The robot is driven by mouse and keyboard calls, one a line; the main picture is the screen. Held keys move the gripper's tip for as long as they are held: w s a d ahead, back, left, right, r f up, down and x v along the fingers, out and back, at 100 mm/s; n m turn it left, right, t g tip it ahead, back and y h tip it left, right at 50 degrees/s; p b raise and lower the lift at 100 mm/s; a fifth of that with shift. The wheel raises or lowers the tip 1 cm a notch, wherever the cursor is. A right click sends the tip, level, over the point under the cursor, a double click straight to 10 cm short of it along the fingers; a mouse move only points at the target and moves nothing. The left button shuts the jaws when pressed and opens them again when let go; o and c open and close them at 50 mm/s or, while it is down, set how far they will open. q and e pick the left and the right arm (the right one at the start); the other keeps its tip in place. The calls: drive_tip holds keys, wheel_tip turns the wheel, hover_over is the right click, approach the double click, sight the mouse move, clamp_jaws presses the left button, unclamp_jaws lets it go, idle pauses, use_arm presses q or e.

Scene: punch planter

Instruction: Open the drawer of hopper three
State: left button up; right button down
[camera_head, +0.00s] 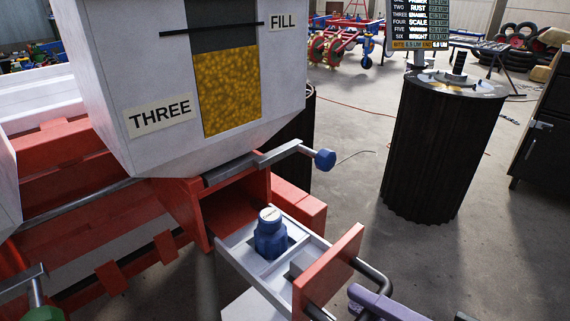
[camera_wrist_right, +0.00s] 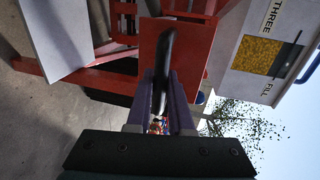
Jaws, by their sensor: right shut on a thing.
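Hopper three (camera_head: 140,75) is a pale bin labelled THREE, with a window of yellow grain. Its drawer (camera_head: 245,257) is pulled out of the red housing (camera_head: 190,205) below the bin. The drawer has a red front panel (camera_head: 328,272) and a dark bar handle (camera_head: 372,275). A blue container with a pale top (camera_head: 270,235) stands in the drawer. My right gripper (camera_head: 372,300), with purple fingers, is at the handle. In the right wrist view its fingers (camera_wrist_right: 165,95) are shut around the dark handle (camera_wrist_right: 166,55). My left gripper is not in view.
A lever with a blue knob (camera_head: 325,160) juts out above the drawer. A dark ribbed drum (camera_head: 440,145) stands to the right, and a dark cabinet (camera_head: 545,130) at the far right. The grey floor between drawer and drum looks clear.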

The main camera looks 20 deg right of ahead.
drive_tip(key=c, duration=0.8)
unclamp_jaws()
drive_tip(key=p+v, duration=0.2)
drive_tip(key=v, duration=0.8)
